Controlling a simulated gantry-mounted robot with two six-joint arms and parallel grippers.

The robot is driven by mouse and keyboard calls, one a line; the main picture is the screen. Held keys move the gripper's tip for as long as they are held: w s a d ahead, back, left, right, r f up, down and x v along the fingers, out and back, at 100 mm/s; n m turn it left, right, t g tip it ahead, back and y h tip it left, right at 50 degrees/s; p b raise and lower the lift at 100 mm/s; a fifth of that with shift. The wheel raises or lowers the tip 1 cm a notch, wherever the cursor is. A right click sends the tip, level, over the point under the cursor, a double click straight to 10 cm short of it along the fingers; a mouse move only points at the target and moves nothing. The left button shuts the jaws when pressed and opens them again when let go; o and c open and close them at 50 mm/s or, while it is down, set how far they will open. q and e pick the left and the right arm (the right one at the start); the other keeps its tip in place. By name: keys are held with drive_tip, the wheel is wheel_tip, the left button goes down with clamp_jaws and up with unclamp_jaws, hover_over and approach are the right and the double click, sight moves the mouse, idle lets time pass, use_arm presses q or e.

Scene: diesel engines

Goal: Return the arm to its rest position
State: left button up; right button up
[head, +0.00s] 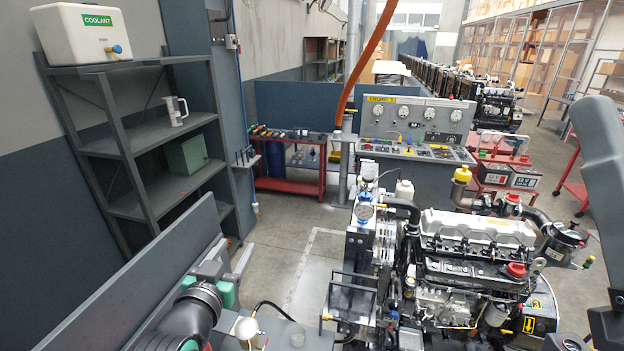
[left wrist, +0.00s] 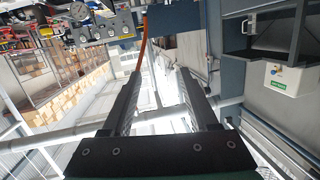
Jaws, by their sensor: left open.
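My left arm comes in at the lower left of the head view, over a grey panel. My left gripper (head: 240,262) is at its end, partly hidden behind the wrist. In the left wrist view my left gripper (left wrist: 158,72) has its two dark fingers apart, with nothing between them. That view is turned over and shows the room far beyond the fingers. The gripper is left of the diesel engine (head: 470,265) and apart from it. Parts that look like my right arm show at the right edge of the head view; its gripper does not show.
A grey shelf (head: 150,136) with a white coolant tank (head: 85,33), a jug (head: 175,110) and a green box (head: 187,154) stands left. A red tool cart (head: 290,186) and a control console (head: 415,125) stand behind. Open floor (head: 285,235) lies between shelf and engine.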

use_arm(q)
drive_tip(key=s+a+r+t, duration=0.1)
drive_tip(key=s+r+t, duration=0.3)
drive_tip(key=r, duration=0.7)
drive_tip(key=s+a+r+t, duration=0.1)
drive_tip(key=s+r+t, duration=0.2)
drive_tip(key=s+r, duration=0.55)
drive_tip(key=s+r+n+t, duration=0.1)
drive_tip(key=s+r+t, duration=0.3)
drive_tip(key=s+r, duration=0.8)
drive_tip(key=shift+a+r+h, duration=0.15)
drive_tip(key=shift+r+h, duration=0.1)
drive_tip(key=shift+h, duration=0.05)
